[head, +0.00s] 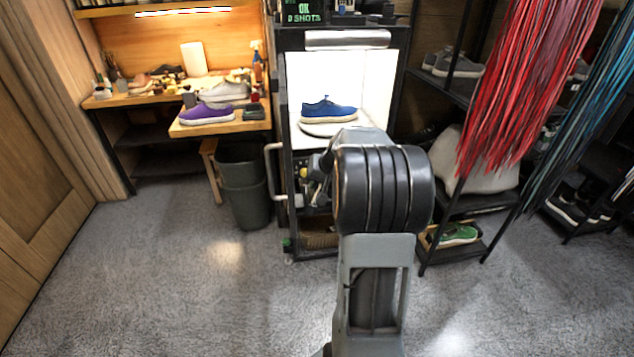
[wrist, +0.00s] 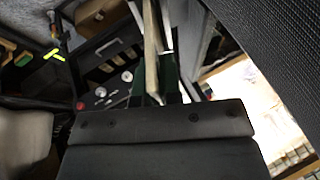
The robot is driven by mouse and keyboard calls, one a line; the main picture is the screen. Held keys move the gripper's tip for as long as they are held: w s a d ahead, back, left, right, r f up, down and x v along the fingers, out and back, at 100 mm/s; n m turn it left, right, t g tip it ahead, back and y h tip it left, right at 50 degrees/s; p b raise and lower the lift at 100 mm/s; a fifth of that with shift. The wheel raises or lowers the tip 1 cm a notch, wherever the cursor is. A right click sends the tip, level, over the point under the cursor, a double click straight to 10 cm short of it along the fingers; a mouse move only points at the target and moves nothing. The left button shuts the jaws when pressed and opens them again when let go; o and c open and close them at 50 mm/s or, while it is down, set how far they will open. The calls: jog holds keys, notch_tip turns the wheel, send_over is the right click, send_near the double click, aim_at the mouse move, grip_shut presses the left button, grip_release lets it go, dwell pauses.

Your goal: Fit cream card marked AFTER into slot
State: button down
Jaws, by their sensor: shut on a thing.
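In the wrist view, a thin cream strip (wrist: 152,45), which looks like the cream card seen edge-on, stands upright in the picture. Its lower end is at my gripper (wrist: 160,95), which is shut on it. The dark body of my gripper fills the bottom of that view. The word AFTER cannot be read from this angle. A dark green part lies close beside the strip; I cannot tell what it is. In the head view my arm hides the gripper and the card. I cannot make out the slot in either view.
A lit photo booth (head: 395,75) holds a blue sneaker (head: 328,110) on a white turntable (head: 330,130). A wooden bench (head: 218,128) with shoes is at left, a grey bin (head: 243,190) below it. Shoe racks and hanging laces (head: 520,90) are at right. The carpet at left is clear.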

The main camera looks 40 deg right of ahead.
jog(key=shift+w+a+f+b, duration=0.15)
jog(key=shift+a+f+b, duration=0.15)
jog(key=shift+f+b, duration=0.45)
jog(key=c, duration=1.2)
grip_release()
jog(key=p+v, duration=0.2)
jog(key=v, duration=1.1)
jog(key=shift+s+r, duration=0.2)
jog(key=shift+r, duration=0.05)
